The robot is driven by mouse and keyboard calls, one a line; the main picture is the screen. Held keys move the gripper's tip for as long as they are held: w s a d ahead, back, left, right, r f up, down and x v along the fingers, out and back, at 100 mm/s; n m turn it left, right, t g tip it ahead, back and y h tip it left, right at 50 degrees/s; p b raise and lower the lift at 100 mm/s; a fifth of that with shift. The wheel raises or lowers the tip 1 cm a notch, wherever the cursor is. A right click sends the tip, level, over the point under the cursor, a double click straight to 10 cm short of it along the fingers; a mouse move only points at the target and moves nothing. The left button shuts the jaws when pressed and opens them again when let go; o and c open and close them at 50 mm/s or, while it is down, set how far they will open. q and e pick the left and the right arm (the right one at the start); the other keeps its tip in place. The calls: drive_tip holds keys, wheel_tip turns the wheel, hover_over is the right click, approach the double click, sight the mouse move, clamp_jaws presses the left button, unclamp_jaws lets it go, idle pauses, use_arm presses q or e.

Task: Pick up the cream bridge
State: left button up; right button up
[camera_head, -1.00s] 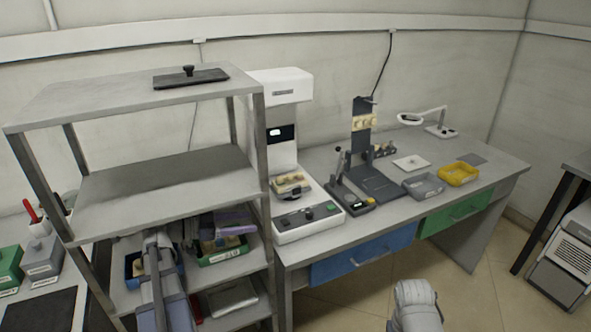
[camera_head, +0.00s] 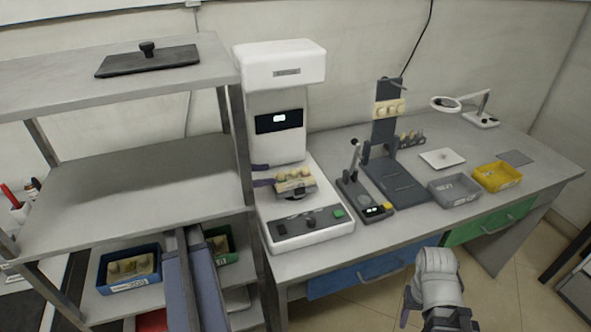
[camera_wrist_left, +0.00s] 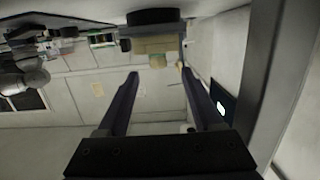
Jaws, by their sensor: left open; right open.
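A small cream bridge piece (camera_head: 294,173) with rounded lumps sits on a tan block (camera_head: 297,187) on the round dark stage of the white milling-type machine. In the left wrist view, the tan block (camera_wrist_left: 155,45) shows beyond and between my open fingertips, upside down. My left gripper (camera_head: 264,175) is open; its two dark purple fingers reach past the rack post towards the block's left side, and nothing is between them. My left gripper (camera_wrist_left: 160,80) also shows in the wrist view. My right gripper (camera_head: 412,298) is open and empty, low at the front, partly hidden by its arm.
The grey rack (camera_head: 140,185) stands close left of the machine (camera_head: 285,75). A blue bin (camera_head: 130,285) holds other cream pieces. A dark stand (camera_head: 390,140) holds more cream lumps. Grey (camera_head: 455,192) and yellow (camera_head: 497,180) trays are on the bench's right.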

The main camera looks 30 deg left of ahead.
sight(278, 175)
use_arm(q)
drive_tip(key=shift+b+x, duration=0.7)
drive_tip(key=shift+x, duration=3)
drive_tip(key=shift+s+d+f, duration=0.1)
drive_tip(key=shift+f, duration=0.05)
clamp_jaws()
